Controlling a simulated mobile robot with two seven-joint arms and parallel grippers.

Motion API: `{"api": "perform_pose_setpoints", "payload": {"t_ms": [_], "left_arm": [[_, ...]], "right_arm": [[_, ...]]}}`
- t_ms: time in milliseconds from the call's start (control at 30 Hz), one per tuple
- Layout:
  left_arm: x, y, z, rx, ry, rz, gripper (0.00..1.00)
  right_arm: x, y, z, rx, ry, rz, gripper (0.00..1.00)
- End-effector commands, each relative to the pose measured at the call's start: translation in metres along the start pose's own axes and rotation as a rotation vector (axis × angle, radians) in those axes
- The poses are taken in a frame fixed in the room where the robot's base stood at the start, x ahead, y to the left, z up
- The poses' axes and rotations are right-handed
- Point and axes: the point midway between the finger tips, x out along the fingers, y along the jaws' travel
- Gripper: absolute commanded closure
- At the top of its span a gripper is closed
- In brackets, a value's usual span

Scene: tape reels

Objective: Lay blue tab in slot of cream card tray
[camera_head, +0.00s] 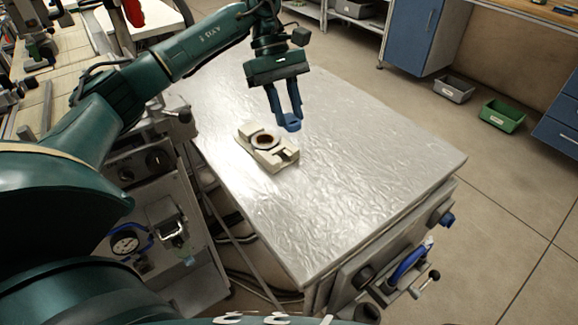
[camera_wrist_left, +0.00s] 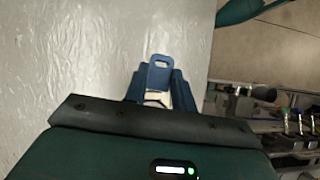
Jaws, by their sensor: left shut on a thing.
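My left gripper (camera_head: 289,117) is shut on the blue tab (camera_head: 292,125) and holds it above the table. In the left wrist view the blue tab (camera_wrist_left: 159,74) sticks out between the fingers (camera_wrist_left: 155,93) and has a rounded hole near its end. The cream card tray (camera_head: 281,158) lies on the table, just left of and below the tab in the head view. A round piece with a dark brown centre (camera_head: 265,140) sits in the tray. A notch shows at the tray's right end. The tray is not visible in the left wrist view. My right gripper is not in view.
The shiny silver table top (camera_head: 350,190) is bare around the tray. Its right and front edges drop to the floor. A grey bin (camera_head: 453,89) and a green bin (camera_head: 502,115) stand on the floor beyond, near blue cabinets (camera_head: 413,35).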

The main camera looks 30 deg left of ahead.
Motion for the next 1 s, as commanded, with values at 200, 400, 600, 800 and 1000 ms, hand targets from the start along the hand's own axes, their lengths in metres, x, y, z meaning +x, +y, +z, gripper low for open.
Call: {"api": "perform_pose_setpoints", "payload": {"t_ms": [200, 400, 600, 800, 1000], "left_arm": [[-0.015, 0.000, -0.017, -0.156, 0.000, 0.088, 0.95], [0.013, -0.001, -0.033, -0.157, 0.000, 0.082, 0.95], [0.036, -0.001, -0.046, -0.154, 0.000, 0.084, 0.95], [0.052, -0.001, -0.055, -0.153, 0.001, 0.082, 0.95], [0.071, -0.001, -0.066, -0.152, 0.001, 0.084, 0.95]], "right_arm": [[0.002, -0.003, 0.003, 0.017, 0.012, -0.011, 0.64], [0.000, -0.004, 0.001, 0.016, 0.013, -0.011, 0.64], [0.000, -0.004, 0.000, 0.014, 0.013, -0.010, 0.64], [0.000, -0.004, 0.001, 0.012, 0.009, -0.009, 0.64], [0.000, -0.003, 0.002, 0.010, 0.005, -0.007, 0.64]]}}
